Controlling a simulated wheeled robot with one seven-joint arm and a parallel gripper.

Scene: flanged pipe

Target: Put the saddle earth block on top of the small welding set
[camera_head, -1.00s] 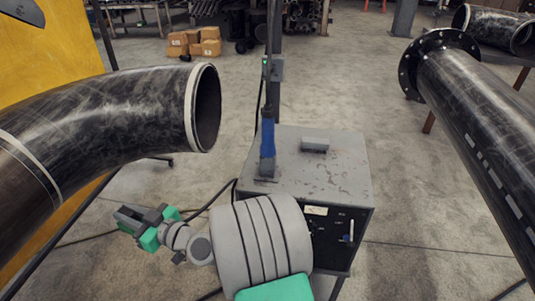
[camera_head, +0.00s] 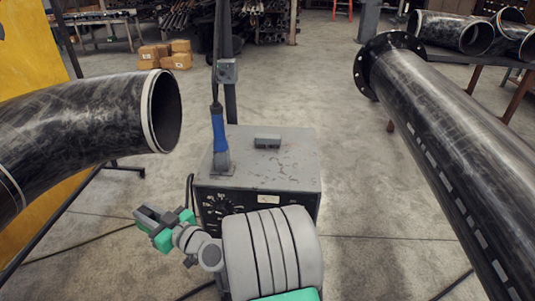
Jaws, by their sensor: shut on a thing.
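The small welding set (camera_head: 295,173) is a scuffed grey box with dials on its dark front, standing ahead of me at the picture's centre. A blue-handled tool (camera_head: 219,130) stands upright at the left of its top. A small grey block-like piece (camera_head: 267,141) sits near the back of the top; I cannot tell if it is part of the set. My gripper (camera_head: 162,224), with green parts, is at lower left, in front of and left of the set. It is shut on a grey piece, seemingly the saddle earth block (camera_head: 149,214), partly hidden by the jaws.
A large black elbow pipe (camera_head: 95,120) juts in from the left. A long flanged pipe (camera_head: 440,150) runs along the right. Cardboard boxes (camera_head: 165,56) lie at the back. Floor is clear between the set and the flanged pipe; cables lie at left.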

